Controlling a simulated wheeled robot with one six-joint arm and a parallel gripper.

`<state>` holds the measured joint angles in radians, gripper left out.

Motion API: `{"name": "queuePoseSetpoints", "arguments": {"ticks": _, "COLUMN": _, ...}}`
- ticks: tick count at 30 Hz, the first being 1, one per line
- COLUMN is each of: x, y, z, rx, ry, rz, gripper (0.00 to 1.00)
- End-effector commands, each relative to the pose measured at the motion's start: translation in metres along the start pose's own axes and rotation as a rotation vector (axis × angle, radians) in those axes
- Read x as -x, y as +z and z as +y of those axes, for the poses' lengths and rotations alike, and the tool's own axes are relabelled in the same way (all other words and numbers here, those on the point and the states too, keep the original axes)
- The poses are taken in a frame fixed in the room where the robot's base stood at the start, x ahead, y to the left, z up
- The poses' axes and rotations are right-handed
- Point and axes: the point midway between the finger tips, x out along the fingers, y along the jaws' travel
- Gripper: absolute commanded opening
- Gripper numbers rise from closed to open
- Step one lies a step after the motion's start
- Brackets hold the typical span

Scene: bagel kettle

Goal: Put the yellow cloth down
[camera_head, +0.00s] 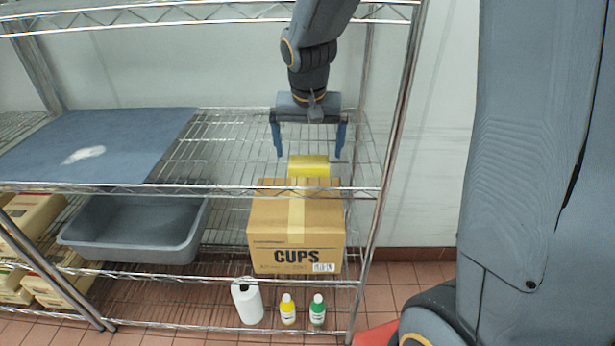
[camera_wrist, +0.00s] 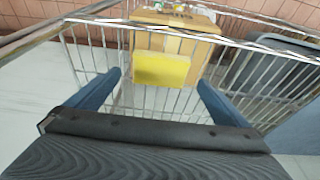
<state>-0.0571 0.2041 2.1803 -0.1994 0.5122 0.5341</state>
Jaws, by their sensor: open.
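The yellow cloth (camera_head: 309,165) is a small flat yellow piece on the wire shelf, behind the front rail and above the cups box in the head view. In the wrist view the yellow cloth (camera_wrist: 162,69) shows between and beyond my fingertips. My gripper (camera_head: 309,156) points down over the right part of the upper wire shelf (camera_head: 225,150), with its two blue fingers spread wide. In the wrist view my gripper (camera_wrist: 160,78) is open and empty, with clear space between the fingers and the cloth apart from them.
A blue mat (camera_head: 110,140) with a white smudge or cloth covers the shelf's left part. Below stand a grey tub (camera_head: 135,243), a cardboard cups box (camera_head: 296,235) and several bottles. The shelf's front rail and right post (camera_head: 385,170) are close to my gripper. The shelf around the cloth is bare.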

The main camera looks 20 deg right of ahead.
Motion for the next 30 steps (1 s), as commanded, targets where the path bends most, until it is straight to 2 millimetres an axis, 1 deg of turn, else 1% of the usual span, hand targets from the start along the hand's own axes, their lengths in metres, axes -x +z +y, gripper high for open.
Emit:
{"name": "queuePoseSetpoints", "arguments": {"ticks": 1, "x": 0.009, "y": -0.001, "z": -0.001, "rx": 0.001, "ry": -0.002, "rz": 0.005, "gripper": 1.00}}
{"name": "queuePoseSetpoints", "arguments": {"ticks": 3, "x": 0.009, "y": 0.015, "z": -0.001, "rx": 0.003, "ry": -0.001, "rz": 0.001, "gripper": 1.00}}
{"name": "queuePoseSetpoints", "arguments": {"ticks": 15, "x": 0.028, "y": 0.081, "z": -0.001, "rx": 0.005, "ry": -0.001, "rz": 0.002, "gripper": 1.00}}
{"name": "queuePoseSetpoints", "arguments": {"ticks": 18, "x": 0.031, "y": 0.094, "z": -0.001, "rx": 0.004, "ry": -0.002, "rz": 0.003, "gripper": 1.00}}
{"name": "queuePoseSetpoints", "arguments": {"ticks": 22, "x": 0.036, "y": 0.107, "z": 0.000, "rx": 0.002, "ry": -0.001, "rz": 0.001, "gripper": 1.00}}
{"name": "queuePoseSetpoints", "arguments": {"ticks": 26, "x": 0.037, "y": 0.115, "z": 0.000, "rx": 0.004, "ry": 0.000, "rz": -0.001, "gripper": 1.00}}
{"name": "queuePoseSetpoints", "arguments": {"ticks": 28, "x": 0.031, "y": 0.119, "z": 0.004, "rx": 0.021, "ry": 0.000, "rz": -0.015, "gripper": 1.00}}
{"name": "queuePoseSetpoints", "arguments": {"ticks": 30, "x": 0.018, "y": 0.126, "z": 0.011, "rx": 0.059, "ry": -0.005, "rz": -0.040, "gripper": 1.00}}
